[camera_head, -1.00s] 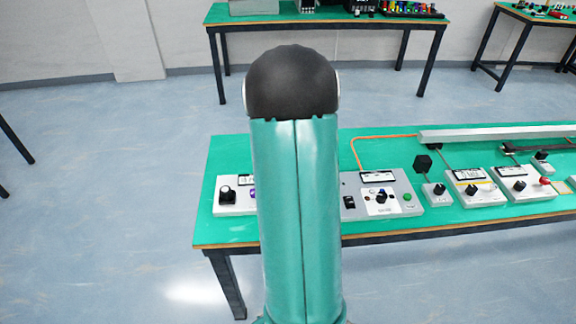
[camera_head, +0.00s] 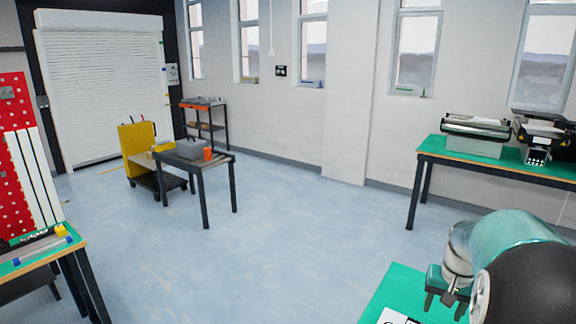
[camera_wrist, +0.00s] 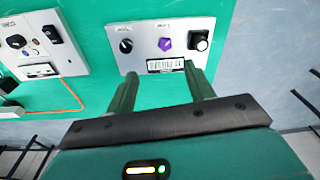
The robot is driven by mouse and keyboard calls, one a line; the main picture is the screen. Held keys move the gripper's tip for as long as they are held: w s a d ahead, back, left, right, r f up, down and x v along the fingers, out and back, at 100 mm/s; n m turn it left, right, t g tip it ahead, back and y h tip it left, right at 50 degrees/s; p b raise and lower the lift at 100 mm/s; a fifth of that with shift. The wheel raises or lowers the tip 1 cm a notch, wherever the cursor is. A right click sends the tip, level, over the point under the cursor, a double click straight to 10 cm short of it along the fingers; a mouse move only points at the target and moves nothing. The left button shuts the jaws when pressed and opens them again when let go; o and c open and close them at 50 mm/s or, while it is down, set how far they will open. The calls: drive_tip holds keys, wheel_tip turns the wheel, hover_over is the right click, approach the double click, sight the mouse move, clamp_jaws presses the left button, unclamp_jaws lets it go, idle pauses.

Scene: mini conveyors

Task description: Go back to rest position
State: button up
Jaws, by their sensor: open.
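My gripper shows in the wrist view (camera_wrist: 159,70) with its two green fingers spread apart and nothing between them. It also shows in the head view (camera_head: 445,306) at the lower right, beside my arm, near the green table (camera_head: 388,290). In the wrist view, a light grey control box (camera_wrist: 185,28) lies just beyond the fingertips on the green table (camera_wrist: 92,62). The box has a dark knob, a purple knob, a black square control and a label. I cannot tell how far the fingertips are above the table.
Another control box (camera_wrist: 45,45) with an orange cable is at the left in the wrist view. A back table (camera_head: 485,165) with machines stands at the right. A yellow cart (camera_head: 137,150) and small dark table (camera_head: 222,160) stand farther off. The middle floor (camera_head: 290,240) is clear.

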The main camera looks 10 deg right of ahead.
drive_tip(key=s+a+r+n+t, duration=0.15)
drive_tip(key=a+r, duration=0.25)
drive_tip(key=a, duration=0.5)
drive_tip(key=a+r+n+t, duration=0.15)
drive_tip(key=a+r, duration=0.25)
drive_tip(key=a, duration=0.6)
drive_tip(key=s+a+r+n+t, duration=0.1)
drive_tip(key=s+a+n, duration=0.3)
drive_tip(key=s+a, duration=0.5)
drive_tip(key=a, duration=0.3)
drive_tip(key=shift+s+a+r+n+t+y, duration=0.2)
drive_tip(key=shift+a+r+n+t+y, duration=0.1)
drive_tip(key=shift+a+r+n, duration=0.1)
drive_tip(key=shift+d, duration=0.15)
